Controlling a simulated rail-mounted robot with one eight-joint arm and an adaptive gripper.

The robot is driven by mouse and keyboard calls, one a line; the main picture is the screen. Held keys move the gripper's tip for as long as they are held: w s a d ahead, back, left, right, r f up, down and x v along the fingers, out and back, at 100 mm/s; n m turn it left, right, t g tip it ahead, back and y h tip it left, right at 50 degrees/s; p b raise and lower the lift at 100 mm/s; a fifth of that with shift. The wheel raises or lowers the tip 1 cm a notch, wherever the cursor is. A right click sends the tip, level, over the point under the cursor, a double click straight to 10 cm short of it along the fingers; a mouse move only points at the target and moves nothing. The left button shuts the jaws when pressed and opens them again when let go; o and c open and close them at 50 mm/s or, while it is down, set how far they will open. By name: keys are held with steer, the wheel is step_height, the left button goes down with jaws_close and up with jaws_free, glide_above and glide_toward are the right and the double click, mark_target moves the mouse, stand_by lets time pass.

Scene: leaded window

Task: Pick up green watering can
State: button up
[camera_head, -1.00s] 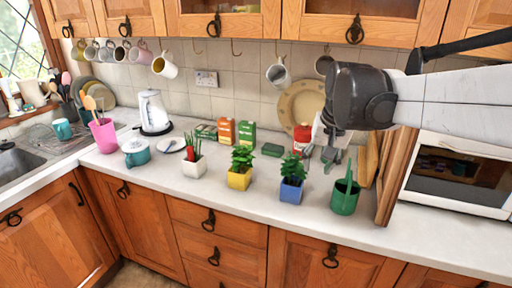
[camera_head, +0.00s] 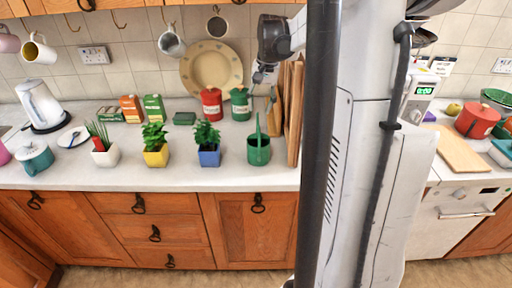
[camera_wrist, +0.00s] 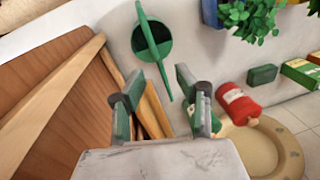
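The green watering can (camera_head: 258,152) stands upright on the white worktop, to the right of the blue-potted plant, with its thin handle rising above it. In the wrist view the can (camera_wrist: 152,42) lies beyond my fingertips, opening and long handle visible. My gripper (camera_wrist: 153,88) is open and empty, its two fingers apart with the handle's end showing near the gap between them. In the head view my gripper (camera_head: 264,74) is small, above and behind the can, near the wall. I see no contact with the can.
Wooden boards (camera_head: 294,112) stand upright just right of the can. Green (camera_head: 240,104) and red (camera_head: 211,103) canisters stand behind it, near a plate (camera_head: 211,70). A blue-potted plant (camera_head: 208,156) is to its left. Worktop in front of the can is clear.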

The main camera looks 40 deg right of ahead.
mark_target(259, 126)
step_height(259, 126, down, 3)
steer(key=shift+w+a+f, duration=0.1)
steer(key=shift+w+a, duration=0.05)
steer(key=shift+a+f+p, duration=0.1)
steer(key=shift+f+p, duration=0.4)
steer(key=shift+f, duration=2.2)
jaws_close()
